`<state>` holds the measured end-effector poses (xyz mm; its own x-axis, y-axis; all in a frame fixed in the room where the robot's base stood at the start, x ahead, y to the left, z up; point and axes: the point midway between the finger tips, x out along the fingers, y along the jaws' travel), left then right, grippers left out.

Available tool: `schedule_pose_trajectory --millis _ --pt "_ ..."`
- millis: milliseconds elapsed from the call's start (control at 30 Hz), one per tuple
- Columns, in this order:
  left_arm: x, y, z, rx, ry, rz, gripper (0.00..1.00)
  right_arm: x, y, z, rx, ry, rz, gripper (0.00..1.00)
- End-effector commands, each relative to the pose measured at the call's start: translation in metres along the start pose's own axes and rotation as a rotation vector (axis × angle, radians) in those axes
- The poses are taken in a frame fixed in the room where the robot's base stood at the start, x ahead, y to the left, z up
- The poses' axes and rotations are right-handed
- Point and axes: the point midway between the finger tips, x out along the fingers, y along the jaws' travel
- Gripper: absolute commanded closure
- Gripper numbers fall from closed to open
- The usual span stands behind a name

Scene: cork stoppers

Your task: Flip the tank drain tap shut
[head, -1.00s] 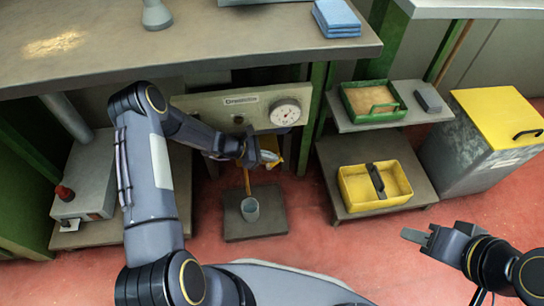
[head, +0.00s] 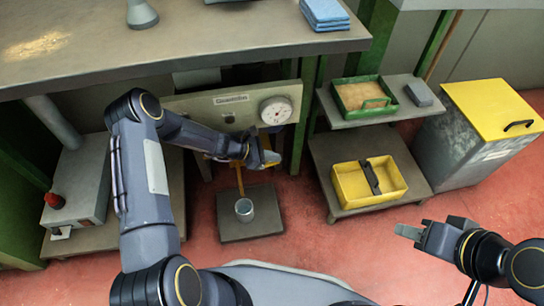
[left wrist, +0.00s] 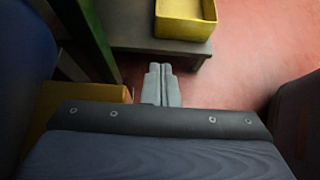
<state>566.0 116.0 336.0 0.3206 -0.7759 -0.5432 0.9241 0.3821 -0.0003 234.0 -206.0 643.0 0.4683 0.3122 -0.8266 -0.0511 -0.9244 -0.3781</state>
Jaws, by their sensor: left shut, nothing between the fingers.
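The tank's pale front panel (head: 200,106), with a round dial (head: 276,110), is under the bench in the head view. My left gripper (head: 268,157) is shut and empty, low in front of the panel. Its shut fingers (left wrist: 161,85) also show in the left wrist view. A yellow part, perhaps the tap's lever, shows beside the gripper in the head view; the gripper and wrist hide most of the tap. A thin orange-brown stream (head: 239,180) runs down to a grey cup (head: 244,210). My right gripper (head: 408,232) is at the right, away from the tank.
The cup stands on a dark floor plate (head: 262,226). A two-level stand right of the tank carries a green tray (head: 340,98) and a yellow tote (head: 350,200). A grey box with a red knob (head: 55,201) is at the left.

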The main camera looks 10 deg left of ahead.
Motion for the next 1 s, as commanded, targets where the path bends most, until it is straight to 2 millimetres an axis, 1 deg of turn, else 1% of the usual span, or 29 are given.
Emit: schedule_pose_trajectory --millis 433,1000 --pt "-0.009 0.0 0.013 0.0 0.0 0.001 1.0 -0.009 -0.004 -0.005 0.0 0.0 0.0 0.64" --pt "-0.008 0.0 0.012 0.0 0.001 0.001 1.0 -0.008 -0.004 -0.004 0.0 0.0 0.0 0.64"
